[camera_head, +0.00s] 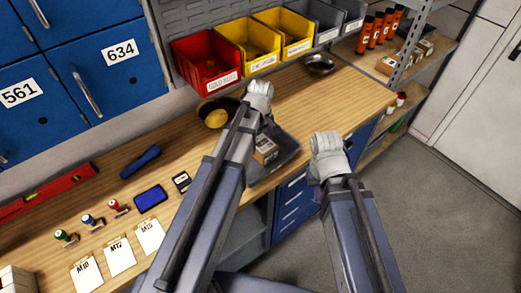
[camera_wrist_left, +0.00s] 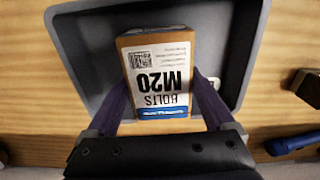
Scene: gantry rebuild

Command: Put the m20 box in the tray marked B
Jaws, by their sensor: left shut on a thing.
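The m20 box (camera_wrist_left: 160,75) is a brown carton with a white label reading BOLTS M20. In the left wrist view the two fingers of my left gripper (camera_wrist_left: 162,88) are shut on its sides. The box (camera_head: 265,149) shows in the head view beside my left forearm, over or inside a grey tray (camera_head: 286,160). The tray's rim (camera_wrist_left: 68,45) surrounds the box in the wrist view; I cannot tell whether the box touches its floor. No letter is readable on the tray. My right gripper (camera_head: 328,150) is right of the tray; its fingers cannot be made out.
Red and yellow bins (camera_head: 205,68) line the back of the wooden bench. A metal bowl (camera_head: 319,65) and a dark bowl with yellow contents (camera_head: 215,117) stand near. Stamps, a blue pad (camera_head: 150,198) and cards (camera_head: 120,256) lie at left. A shelf rack stands at right.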

